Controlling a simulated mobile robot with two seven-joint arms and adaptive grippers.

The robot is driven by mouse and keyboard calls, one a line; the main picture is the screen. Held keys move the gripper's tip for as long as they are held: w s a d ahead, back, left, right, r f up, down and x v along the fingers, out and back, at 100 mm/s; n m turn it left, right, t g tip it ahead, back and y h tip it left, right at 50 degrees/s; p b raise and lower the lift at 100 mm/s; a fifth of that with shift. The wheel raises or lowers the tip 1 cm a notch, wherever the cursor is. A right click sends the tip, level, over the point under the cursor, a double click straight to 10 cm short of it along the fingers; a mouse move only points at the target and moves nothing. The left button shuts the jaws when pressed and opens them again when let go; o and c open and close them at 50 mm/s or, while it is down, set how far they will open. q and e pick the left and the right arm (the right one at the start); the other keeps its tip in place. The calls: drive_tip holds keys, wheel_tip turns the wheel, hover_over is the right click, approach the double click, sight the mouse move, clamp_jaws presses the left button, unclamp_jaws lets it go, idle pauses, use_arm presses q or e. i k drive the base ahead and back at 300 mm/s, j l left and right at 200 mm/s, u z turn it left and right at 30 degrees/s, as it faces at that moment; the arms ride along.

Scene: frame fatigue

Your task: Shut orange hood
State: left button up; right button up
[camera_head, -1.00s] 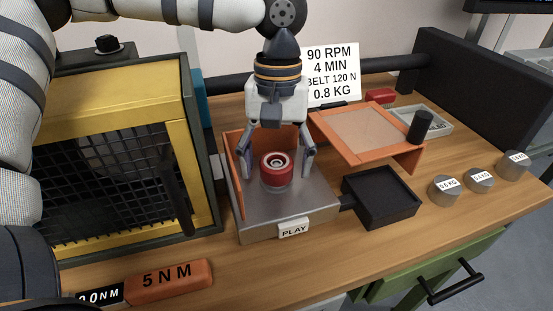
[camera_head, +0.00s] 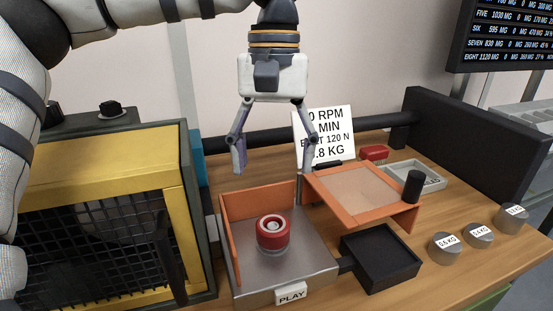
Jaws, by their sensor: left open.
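The orange hood (camera_head: 353,189) stands open, swung out to the right of the metal fixture base (camera_head: 276,280). It has a tan window panel and a black upright knob (camera_head: 413,187) at its right end. A red ring-shaped part (camera_head: 273,233) sits on the base, beside the fixed orange side walls. My left gripper (camera_head: 276,168) is open and empty, above the back of the fixture, with its fingers pointing down, clear of the red part and the hood. My right gripper does not show.
A black tray (camera_head: 380,257) stands right of the base. Several labelled weights (camera_head: 444,246) line the right side. A yellow caged box (camera_head: 105,215) stands at left. A sign (camera_head: 325,139) stands behind the fixture. A grey bin (camera_head: 414,174) is behind the hood.

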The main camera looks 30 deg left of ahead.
sight(403, 205)
drive_tip(key=k+l, duration=1.15)
drive_tip(key=k, duration=0.1)
